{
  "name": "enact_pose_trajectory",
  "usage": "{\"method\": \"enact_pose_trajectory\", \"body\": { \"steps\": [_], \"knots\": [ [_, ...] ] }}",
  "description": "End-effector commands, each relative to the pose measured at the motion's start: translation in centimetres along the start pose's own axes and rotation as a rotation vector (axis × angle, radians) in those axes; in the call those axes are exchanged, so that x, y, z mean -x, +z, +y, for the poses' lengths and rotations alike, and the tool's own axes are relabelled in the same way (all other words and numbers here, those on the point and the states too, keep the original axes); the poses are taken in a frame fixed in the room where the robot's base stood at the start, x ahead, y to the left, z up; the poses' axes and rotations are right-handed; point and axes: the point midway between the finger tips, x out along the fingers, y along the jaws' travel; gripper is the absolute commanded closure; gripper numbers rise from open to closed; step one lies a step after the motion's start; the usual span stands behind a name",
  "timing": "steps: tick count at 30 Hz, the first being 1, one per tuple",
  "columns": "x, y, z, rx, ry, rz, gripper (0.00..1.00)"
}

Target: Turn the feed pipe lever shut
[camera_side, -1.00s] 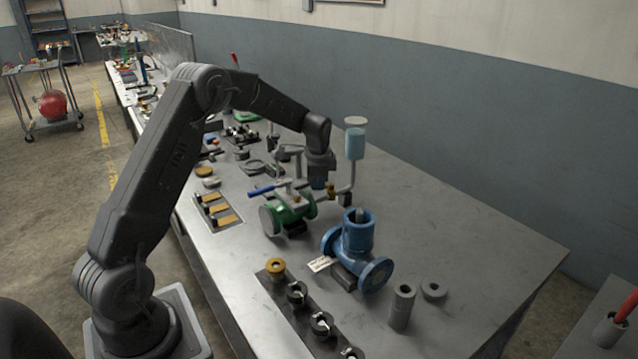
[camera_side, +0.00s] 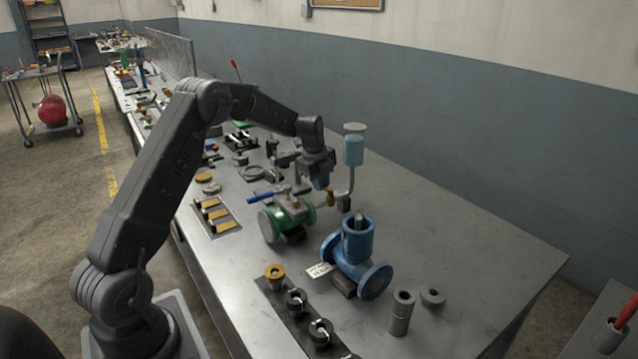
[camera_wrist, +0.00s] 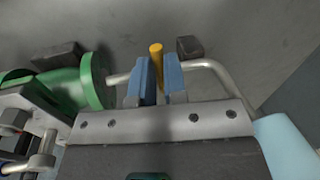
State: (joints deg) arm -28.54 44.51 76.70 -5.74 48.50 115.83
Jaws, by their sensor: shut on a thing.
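The feed pipe (camera_side: 351,183) is a thin grey pipe from the green valve body (camera_side: 271,228) to an upright, pale blue cup (camera_side: 354,150). A brass-yellow fitting (camera_side: 330,198) sits on this pipe. In the wrist view, a yellow lever (camera_wrist: 157,58) stands between the two blue fingers of my gripper (camera_wrist: 159,75). My gripper is shut on that lever. In the side view, my gripper (camera_side: 321,184) is above the pipe, just behind the green valve; its hold on the lever is too small to tell there. The exact lever angle is unclear.
A blue-handled lever (camera_side: 261,197) sticks out left from the green valve. A blue flanged valve (camera_side: 356,262) stands in front, with grey cylinders (camera_side: 401,312) to its right. A tray (camera_side: 229,226) of brass pieces lies left. The bench's right side is clear.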

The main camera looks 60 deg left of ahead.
Motion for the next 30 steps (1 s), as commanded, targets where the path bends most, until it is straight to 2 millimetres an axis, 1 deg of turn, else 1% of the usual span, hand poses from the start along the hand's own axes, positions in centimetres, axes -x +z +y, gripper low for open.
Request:
{"method": "enact_pose_trajectory", "body": {
  "steps": [9,23,24,30],
  "knots": [
    [0.03,0.0,-0.45,-0.095,-0.002,0.018,1.0],
    [0.04,-0.02,-0.49,-0.108,-0.002,0.021,1.0],
    [0.04,-0.02,-0.49,-0.107,-0.002,0.02,0.86],
    [-0.01,-0.01,-0.45,-0.107,-0.001,0.021,0.67]
  ]
}}
